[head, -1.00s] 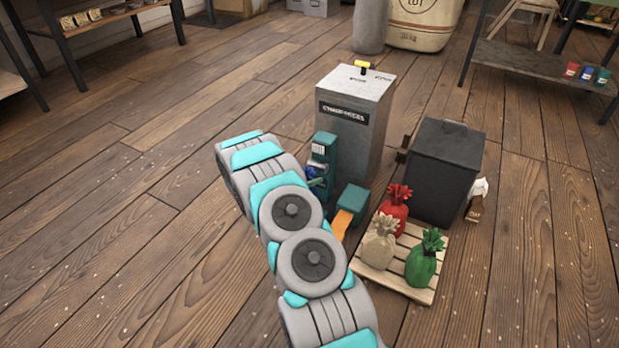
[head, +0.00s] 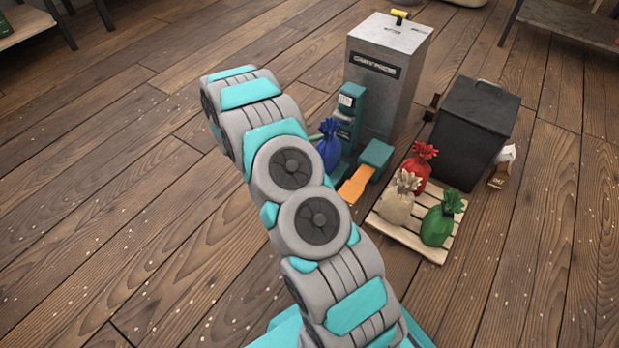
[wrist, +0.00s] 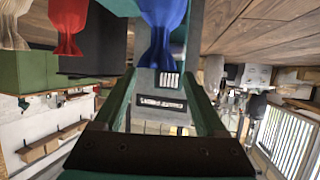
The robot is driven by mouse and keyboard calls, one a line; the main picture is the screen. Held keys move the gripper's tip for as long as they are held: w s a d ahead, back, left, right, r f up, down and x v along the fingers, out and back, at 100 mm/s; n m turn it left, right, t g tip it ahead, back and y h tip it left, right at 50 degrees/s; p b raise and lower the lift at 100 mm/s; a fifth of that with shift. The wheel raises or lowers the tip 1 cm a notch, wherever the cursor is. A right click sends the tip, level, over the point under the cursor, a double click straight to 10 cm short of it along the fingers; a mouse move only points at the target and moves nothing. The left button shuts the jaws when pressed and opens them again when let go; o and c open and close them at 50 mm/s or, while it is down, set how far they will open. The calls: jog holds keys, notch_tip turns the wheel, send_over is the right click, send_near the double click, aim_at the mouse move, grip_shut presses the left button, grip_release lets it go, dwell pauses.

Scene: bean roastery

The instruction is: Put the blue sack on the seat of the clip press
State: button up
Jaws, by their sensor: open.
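The blue sack (head: 329,150) stands upright at the front left of the teal clip press (head: 350,103), partly hidden by my arm in the head view. I cannot tell whether it rests on the seat. In the wrist view, which looks upside down, the blue sack (wrist: 163,22) shows at the top, its tied neck between the lines of my two fingers. My gripper (wrist: 163,70) is open, with a gap on both sides of the neck. In the head view the gripper is mostly hidden behind my arm.
An orange part (head: 356,184) and a teal box (head: 376,154) sit right of the sack. A pallet (head: 420,243) holds red (head: 421,166), beige (head: 398,203) and green (head: 440,222) sacks. A grey cabinet (head: 383,92) and a black bin (head: 472,130) stand behind. The floor at left is clear.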

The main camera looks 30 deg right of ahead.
jog(key=w+a+r+n+t+y, duration=0.2)
jog(key=w+a+r+t+y, duration=0.15)
jog(key=w+a+r, duration=0.35)
jog(key=w+a+r+n+t+y, duration=0.3)
jog(key=w+a+r+y, duration=0.1)
jog(key=a, duration=0.5)
jog(key=s+a+r+n+y, duration=0.3)
jog(key=s+a+r, duration=0.2)
jog(key=a, duration=0.3)
jog(key=s+a+r+n+y, duration=0.2)
jog(key=s+a+r+y, duration=0.25)
jog(key=a, duration=0.35)
jog(key=s+a+r+n+g+y, duration=0.1)
jog(key=s+a+r+n+g, duration=0.1)
jog(key=s, duration=0.7)
jog(key=s+a+r+n+g, duration=0.1)
jog(key=s+a+n+g, duration=0.15)
jog(key=s, duration=0.65)
jog(key=s+d+n+g+h, duration=0.1)
jog(key=s+d+g, duration=0.1)
jog(key=s, duration=1.1)
jog(key=s+d+r+n+g+h, duration=0.1)
jog(key=s+d+g, duration=0.2)
jog(key=s, duration=1)
jog(key=shift+d+g+h, duration=0.3)
jog(key=shift+d+h, duration=0.1)
jog(key=shift+d, duration=0.55)
